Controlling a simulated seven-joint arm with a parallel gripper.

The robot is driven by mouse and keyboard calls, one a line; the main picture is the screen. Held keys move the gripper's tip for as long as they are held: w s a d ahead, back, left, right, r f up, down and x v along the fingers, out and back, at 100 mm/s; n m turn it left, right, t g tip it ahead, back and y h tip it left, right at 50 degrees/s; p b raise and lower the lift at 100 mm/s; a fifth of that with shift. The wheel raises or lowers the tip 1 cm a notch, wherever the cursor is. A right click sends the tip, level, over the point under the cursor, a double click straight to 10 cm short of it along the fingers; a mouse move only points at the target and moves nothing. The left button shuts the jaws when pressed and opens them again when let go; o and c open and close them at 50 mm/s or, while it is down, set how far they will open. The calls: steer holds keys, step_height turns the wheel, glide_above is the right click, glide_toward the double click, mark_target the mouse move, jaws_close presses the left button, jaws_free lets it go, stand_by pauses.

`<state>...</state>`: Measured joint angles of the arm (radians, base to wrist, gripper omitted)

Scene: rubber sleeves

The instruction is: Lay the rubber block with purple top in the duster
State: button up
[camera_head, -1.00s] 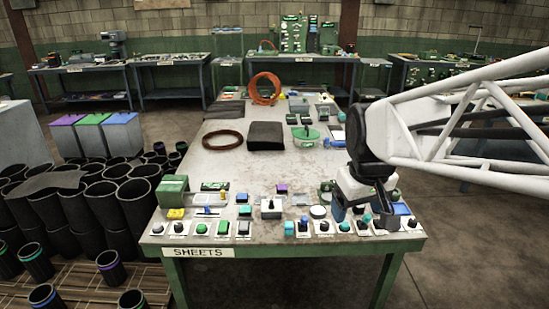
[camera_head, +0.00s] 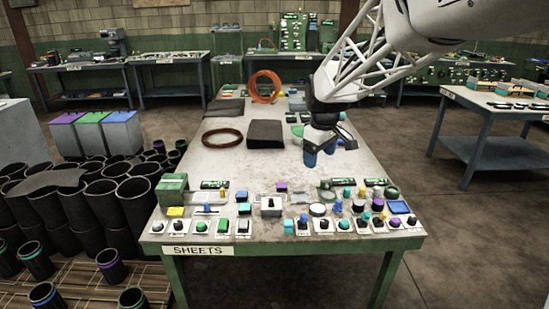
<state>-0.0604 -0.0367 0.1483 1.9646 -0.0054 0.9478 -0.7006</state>
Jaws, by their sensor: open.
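A small block with a purple top (camera_head: 282,187) lies on the table, left of the middle of the front clutter. Another small purple-topped piece (camera_head: 377,205) stands among the parts at the front right; it looks like a knob or button. I cannot tell for sure which object is the duster; a grey box with a dark knob (camera_head: 270,204) stands just in front of the purple block. My gripper (camera_head: 322,152) hangs over the right middle of the table, behind and to the right of the purple block, open and apparently empty.
The table (camera_head: 225,172) has a bare strip behind the front parts. A dark block (camera_head: 265,134), a brown ring (camera_head: 222,138) and an orange coil (camera_head: 264,87) are farther back. Several knobs and buttons crowd the front edge. Black tubes (camera_head: 85,210) stand left on the floor.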

steer(key=w+a+f+n, duration=0.2)
steer(key=w+f, duration=0.3)
steer(key=w, duration=0.5)
steer(key=w+a+f+n, duration=0.3)
steer(key=w+f, duration=0.3)
steer(key=w, duration=0.3)
steer(key=n+g, duration=0.1)
steer(key=n, duration=0.3)
glide_above(281, 185)
step_height(281, 185, down, 14)
steer(key=shift+a+r, duration=0.1)
steer(key=shift+r, duration=0.15)
steer(key=shift+w+a+f, duration=0.1)
steer(key=shift+w+f, duration=0.05)
steer(key=shift+f, duration=0.15)
steer(key=shift+f, duration=1.3)
steer(key=shift+f, duration=2.6)
steer(key=shift+c, duration=0.2)
